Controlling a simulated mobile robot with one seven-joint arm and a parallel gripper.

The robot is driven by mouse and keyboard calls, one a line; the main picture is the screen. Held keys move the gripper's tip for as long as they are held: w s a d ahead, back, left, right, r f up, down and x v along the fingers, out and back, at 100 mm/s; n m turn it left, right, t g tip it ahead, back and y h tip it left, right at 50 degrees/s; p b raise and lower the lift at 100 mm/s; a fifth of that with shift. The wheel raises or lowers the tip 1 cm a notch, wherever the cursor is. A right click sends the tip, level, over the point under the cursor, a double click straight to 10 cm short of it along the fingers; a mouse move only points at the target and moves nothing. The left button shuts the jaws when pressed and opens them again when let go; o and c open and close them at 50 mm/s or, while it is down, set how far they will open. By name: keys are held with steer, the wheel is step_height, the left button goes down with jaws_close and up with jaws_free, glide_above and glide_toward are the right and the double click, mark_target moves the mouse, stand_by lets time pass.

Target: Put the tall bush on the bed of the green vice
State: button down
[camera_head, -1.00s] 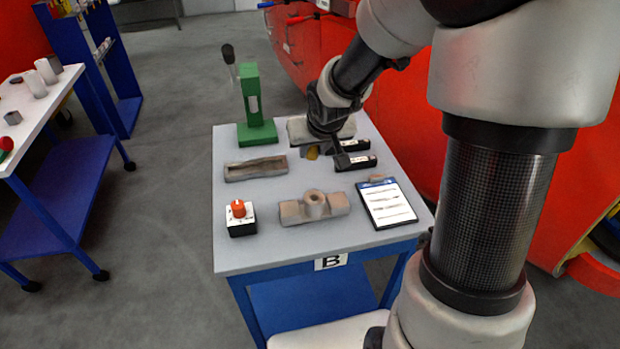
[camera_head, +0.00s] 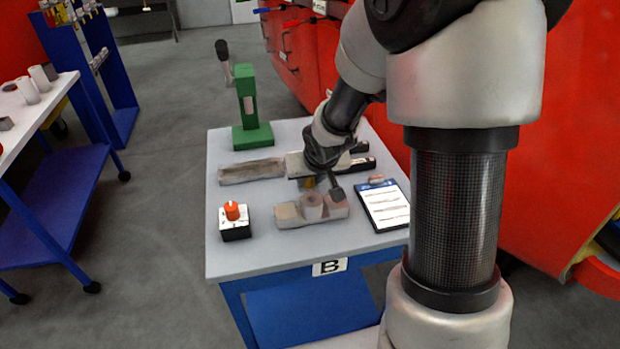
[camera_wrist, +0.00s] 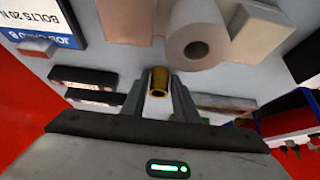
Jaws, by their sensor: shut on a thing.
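A brass-coloured hollow bush (camera_wrist: 158,80) stands between my fingertips in the wrist view. My gripper (camera_head: 322,184) is shut on it, above the table just behind the row of pale blocks. In the head view only a small yellow patch of the bush (camera_head: 308,182) shows beneath the gripper. The only green fixture on this table is an upright green body on a green base (camera_head: 252,136), with a dark lever on its left. It stands at the back left, well apart from my gripper. I cannot make out a separate vice bed on it.
A pale hollow cylinder (camera_head: 312,204) between blocks lies in front of my gripper. A long narrow tray (camera_head: 250,171), an orange-knobbed box (camera_head: 234,220), a clipboard (camera_head: 384,206) and dark cases (camera_head: 362,164) share the grey table.

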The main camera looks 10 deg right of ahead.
steer(key=c, duration=1.4)
jaws_free()
